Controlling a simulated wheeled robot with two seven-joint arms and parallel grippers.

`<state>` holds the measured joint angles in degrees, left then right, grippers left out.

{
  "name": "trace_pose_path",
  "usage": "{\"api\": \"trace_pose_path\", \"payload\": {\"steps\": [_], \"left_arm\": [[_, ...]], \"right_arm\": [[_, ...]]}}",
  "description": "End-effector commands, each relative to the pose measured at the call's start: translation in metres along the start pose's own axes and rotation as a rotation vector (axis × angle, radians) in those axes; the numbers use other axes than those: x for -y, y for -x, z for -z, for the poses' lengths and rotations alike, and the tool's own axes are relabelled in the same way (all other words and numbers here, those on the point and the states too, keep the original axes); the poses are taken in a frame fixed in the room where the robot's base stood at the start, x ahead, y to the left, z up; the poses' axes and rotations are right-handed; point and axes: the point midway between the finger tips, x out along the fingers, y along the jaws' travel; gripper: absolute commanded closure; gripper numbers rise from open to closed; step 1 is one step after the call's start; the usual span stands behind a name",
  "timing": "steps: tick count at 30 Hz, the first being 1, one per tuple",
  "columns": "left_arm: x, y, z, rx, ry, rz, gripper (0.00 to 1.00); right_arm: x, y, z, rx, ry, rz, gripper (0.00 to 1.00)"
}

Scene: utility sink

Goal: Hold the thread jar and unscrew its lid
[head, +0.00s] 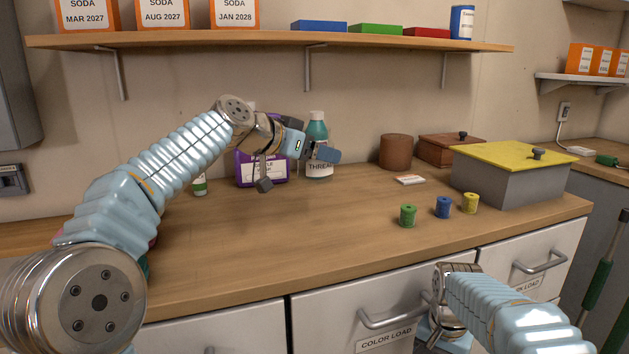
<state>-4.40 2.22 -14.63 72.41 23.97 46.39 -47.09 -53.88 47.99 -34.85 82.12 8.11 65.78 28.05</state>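The thread jar (319,169), with a white label reading THREAD, stands on the wooden counter near the back wall. A teal body with a pale cap (317,115) rises above the label; I cannot tell whether it is the jar's top or a bottle behind. My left gripper (295,169) is in front and to the left of the jar, its fingers spread wide and nothing between them. One finger overlaps the jar's upper part; contact is unclear. My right gripper (431,335) is low in front of the drawers, mostly hidden at the bottom edge.
A purple container (247,170) stands left of the jar, partly behind my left arm. Green (408,215), blue (443,207) and yellow (470,203) spools stand before a grey box with a yellow lid (530,156). A brown canister (396,152) is behind. The middle counter is clear.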

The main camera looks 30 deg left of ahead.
Motion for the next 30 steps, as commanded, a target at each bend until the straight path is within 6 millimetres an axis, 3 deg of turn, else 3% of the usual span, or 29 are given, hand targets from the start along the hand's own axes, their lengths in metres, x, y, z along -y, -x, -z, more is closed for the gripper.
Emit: {"api": "trace_pose_path", "payload": {"steps": [6, 14, 18, 22, 30], "left_arm": [[0.018, -0.025, -0.022, 0.002, 0.002, 0.0, 1.0], [0.027, -0.038, -0.033, 0.0, 0.001, 0.0, 1.0], [0.034, -0.051, -0.048, 0.002, 0.002, -0.001, 1.0], [0.033, -0.057, -0.065, 0.0, 0.002, 0.0, 1.0], [0.033, -0.058, -0.067, -0.001, 0.0, 0.001, 1.0]], "right_arm": [[0.0, -0.003, 0.0, 0.0, 0.0, 0.0, 0.66], [0.0, -0.004, 0.0, 0.0, 0.0, 0.0, 0.66], [0.0, -0.007, 0.0, 0.0, 0.0, 0.0, 0.66], [0.0, -0.011, 0.0, 0.0, 0.0, 0.0, 0.66], [0.0, -0.01, 0.0, 0.0, 0.0, 0.0, 0.66]]}}
